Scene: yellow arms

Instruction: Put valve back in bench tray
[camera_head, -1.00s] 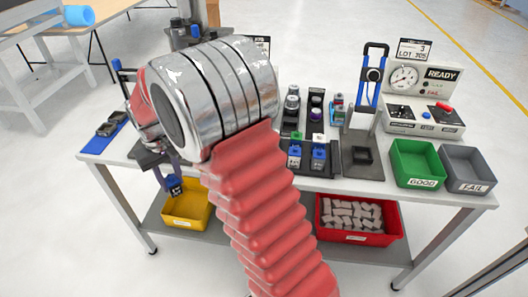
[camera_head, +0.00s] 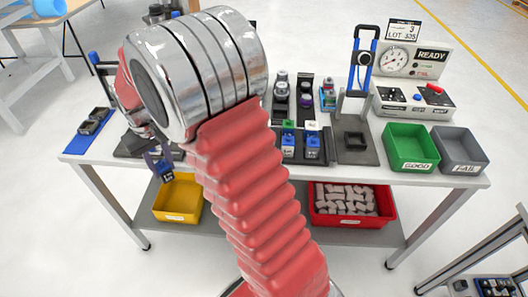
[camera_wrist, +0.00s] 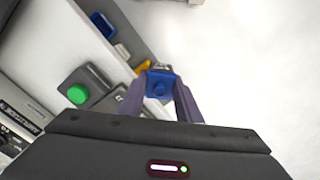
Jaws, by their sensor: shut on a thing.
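A blue valve (camera_wrist: 159,88) is between the fingers of my gripper (camera_wrist: 160,98), which is shut on it, in the wrist view. In the head view my gripper (camera_head: 164,168) hangs in front of the bench's left front edge, above the yellow bin, with the small dark blue valve (camera_head: 167,177) at its tips. A black tray (camera_head: 288,124) on the bench top holds two blue valves, one green-capped (camera_head: 288,146) and one white-capped (camera_head: 312,147). My gripper is left of this tray and apart from it. My red arm hides part of the bench.
The bench (camera_head: 370,181) has a yellow bin (camera_head: 178,203) and a red bin (camera_head: 385,207) on its lower shelf. A press (camera_head: 357,146), gauge box (camera_head: 421,95), green bin (camera_head: 413,152) and grey bin (camera_head: 462,152) stand right. A blue mat (camera_head: 80,143) lies left.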

